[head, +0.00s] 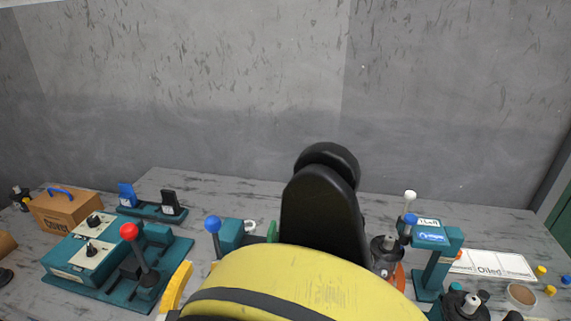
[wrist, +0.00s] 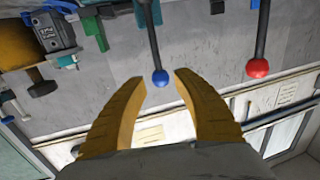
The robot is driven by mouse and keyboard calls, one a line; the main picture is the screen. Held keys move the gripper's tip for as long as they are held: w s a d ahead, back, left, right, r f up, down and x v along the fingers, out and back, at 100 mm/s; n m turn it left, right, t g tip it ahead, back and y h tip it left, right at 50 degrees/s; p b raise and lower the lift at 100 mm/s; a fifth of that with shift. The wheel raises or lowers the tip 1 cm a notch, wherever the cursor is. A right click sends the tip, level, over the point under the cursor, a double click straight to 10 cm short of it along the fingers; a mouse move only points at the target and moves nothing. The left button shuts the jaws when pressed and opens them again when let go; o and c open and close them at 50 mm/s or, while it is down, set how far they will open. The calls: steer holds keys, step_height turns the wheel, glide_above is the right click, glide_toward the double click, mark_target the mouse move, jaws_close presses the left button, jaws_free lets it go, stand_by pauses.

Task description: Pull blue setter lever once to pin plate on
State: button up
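The blue setter lever has a round blue knob (head: 212,223) on a dark rod, left of centre on the bench in the head view. In the wrist view its blue knob (wrist: 160,78) hangs between the tips of my gripper (wrist: 160,80), with the rod running up the picture. The yellow fingers are spread on either side, with gaps to the knob. In the head view one yellow finger (head: 178,285) shows just below and left of the knob; my arm hides the rest. I cannot make out the pin plate.
A red-knobbed lever (head: 129,231) stands left on a teal unit; its knob (wrist: 257,68) is at right in the wrist view. Right of my arm is a teal press (head: 435,260) with another blue knob (head: 410,219). A brown box (head: 65,208) stands far left.

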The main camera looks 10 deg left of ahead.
mark_target(214, 234)
steer(key=w+b, duration=0.1)
steer(key=w, duration=0.6)
steer(key=w+b, duration=0.1)
steer(key=w, duration=0.2)
steer(key=shift+w+a+r+b, duration=0.2)
steer(key=shift+w+a+b, duration=0.05)
steer(key=shift+a+b, duration=0.15)
steer(key=shift+c, duration=0.5)
steer(key=c, duration=0.5)
steer(key=shift+w, duration=0.15)
jaws_close()
